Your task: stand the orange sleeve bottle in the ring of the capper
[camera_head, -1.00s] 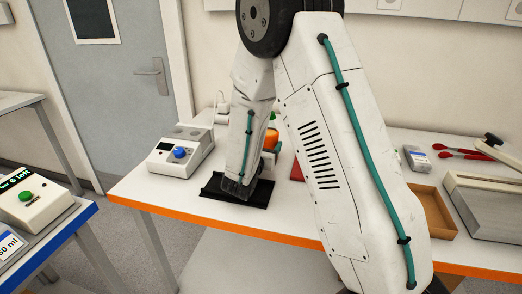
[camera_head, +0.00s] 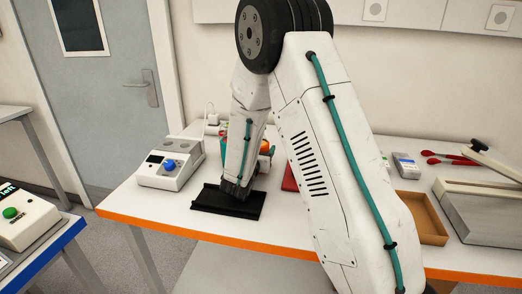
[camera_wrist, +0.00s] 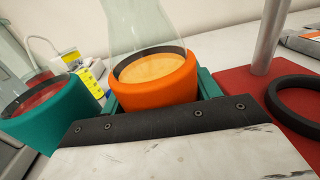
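The orange sleeve bottle (camera_wrist: 155,88) is a clear flask with orange liquid and a thick orange sleeve, in the middle of the wrist view. The teal fingers of my gripper (camera_wrist: 160,100) sit close against both sides of the sleeve, shut on it. Its bottom is hidden, so I cannot tell if it is lifted. In the head view, my arm hides most of the bottle (camera_head: 265,147). What looks like the capper is a red base (camera_wrist: 253,90) with a grey post and a black ring (camera_wrist: 302,106), to the right of the bottle; the ring is empty.
A teal-sleeved bottle (camera_wrist: 55,112) with red liquid stands close on the left. A white device with a blue knob (camera_head: 170,165), a black tray (camera_head: 226,203), a brown tray (camera_head: 424,218) and a grey box (camera_head: 485,212) are on the bench.

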